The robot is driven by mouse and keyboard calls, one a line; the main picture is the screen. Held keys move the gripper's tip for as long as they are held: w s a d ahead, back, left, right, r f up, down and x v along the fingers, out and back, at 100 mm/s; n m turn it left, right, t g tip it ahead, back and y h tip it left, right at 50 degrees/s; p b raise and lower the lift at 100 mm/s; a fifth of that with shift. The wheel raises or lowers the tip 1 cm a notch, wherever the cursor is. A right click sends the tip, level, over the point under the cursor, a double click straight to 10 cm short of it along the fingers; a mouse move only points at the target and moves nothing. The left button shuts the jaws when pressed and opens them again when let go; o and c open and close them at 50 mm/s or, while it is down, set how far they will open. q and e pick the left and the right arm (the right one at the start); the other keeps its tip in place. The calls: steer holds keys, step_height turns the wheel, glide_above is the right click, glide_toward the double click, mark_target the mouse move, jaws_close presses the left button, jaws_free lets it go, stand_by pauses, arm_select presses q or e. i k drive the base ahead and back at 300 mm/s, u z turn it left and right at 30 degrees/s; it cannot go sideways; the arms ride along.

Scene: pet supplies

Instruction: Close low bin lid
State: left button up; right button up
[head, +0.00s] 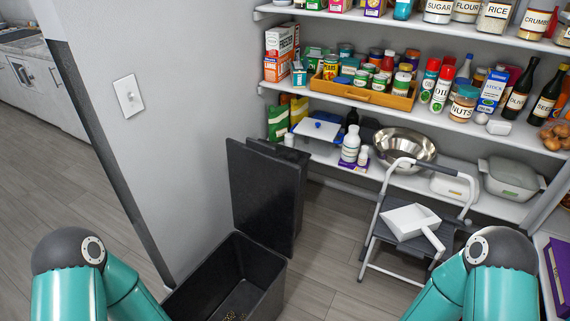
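A low black bin (277,293) stands on the floor at the bottom centre of the head view, against the grey wall. Its black lid (250,195) is up, standing roughly upright at the bin's far side. Some small brown bits lie on the bin's floor. Teal arm links of mine come in at the bottom left and bottom right. Both of my grippers are outside the view, so where they are relative to the lid does not show.
Another dark panel (294,200) stands right behind the lid. A folding step stool (405,225) with a white dustpan (411,221) on it stands to the right. Pantry shelves (340,97) full of jars, bottles and boxes line the back. Floor is clear between bin and stool.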

mark_target(265, 186)
steer(key=z, duration=0.15)
steer(key=k, duration=0.15)
steer(key=u, duration=0.35)
steer(key=i, duration=0.45)
steer(key=z, duration=0.2)
steer(key=k, duration=0.5)
steer(key=z, duration=0.65)
steer(key=i, duration=0.75)
steer(key=u, duration=1.95)
